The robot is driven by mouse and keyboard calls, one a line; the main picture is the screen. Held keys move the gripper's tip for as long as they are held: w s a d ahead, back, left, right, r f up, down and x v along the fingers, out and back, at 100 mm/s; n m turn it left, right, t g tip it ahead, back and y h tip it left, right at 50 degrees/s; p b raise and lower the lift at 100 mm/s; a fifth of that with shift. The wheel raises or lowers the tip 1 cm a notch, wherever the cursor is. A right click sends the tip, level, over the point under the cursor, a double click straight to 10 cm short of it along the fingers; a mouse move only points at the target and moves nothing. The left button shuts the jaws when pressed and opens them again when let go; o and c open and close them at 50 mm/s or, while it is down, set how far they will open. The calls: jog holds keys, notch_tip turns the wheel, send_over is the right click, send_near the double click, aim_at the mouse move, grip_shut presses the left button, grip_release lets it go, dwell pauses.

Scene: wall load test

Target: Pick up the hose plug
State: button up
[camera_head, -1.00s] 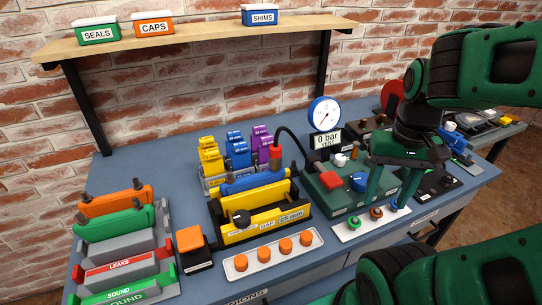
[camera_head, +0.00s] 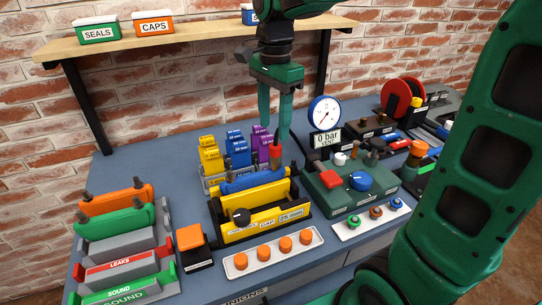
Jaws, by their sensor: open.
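The hose plug (camera_head: 276,153) is a red-orange piece standing upright at the far right end of the blue part in the yellow fixture (camera_head: 229,235). My gripper (camera_head: 274,131) points down just above the plug. Its two green fingers are apart, with nothing seen held between them. I cannot tell whether the fingertips are level with the plug's top. The black hose is mostly hidden behind my gripper.
A green test box (camera_head: 330,201) with a red button, a blue knob and a pressure gauge (camera_head: 324,113) stands to the right. Yellow, blue and purple blocks (camera_head: 238,153) stand behind the fixture. A shelf (camera_head: 190,45) overhangs the back. Orange caps (camera_head: 285,244) sit in front.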

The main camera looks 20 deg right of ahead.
aim_at(274, 155)
notch_tip(274, 155, down, 10)
jog(key=shift+s, duration=0.15)
grip_shut()
dwell(0.5)
